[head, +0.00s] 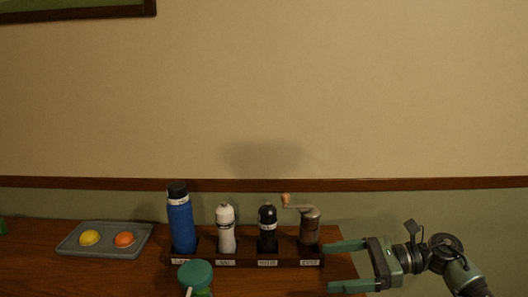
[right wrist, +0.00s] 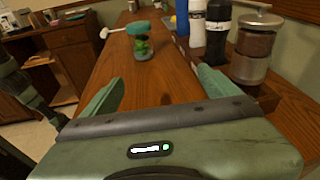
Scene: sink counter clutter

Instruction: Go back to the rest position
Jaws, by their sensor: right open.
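My right gripper (head: 332,267) is at the right end of the counter, just right of the rack. Its two green fingers point left and are spread wide with nothing between them. In the right wrist view the open fingers (right wrist: 160,88) also show, with bare wood between them. One finger is close to the coffee grinder (head: 309,230) in the rack; I cannot tell whether they touch. My left gripper does not show.
A dark labelled rack (head: 295,262) holds a blue bottle (head: 181,222), a white mill (head: 226,230), a black mill (head: 267,228) and the grinder. A green-topped object (head: 195,273) stands in front. A grey tray (head: 70,245) holds yellow and orange items at left.

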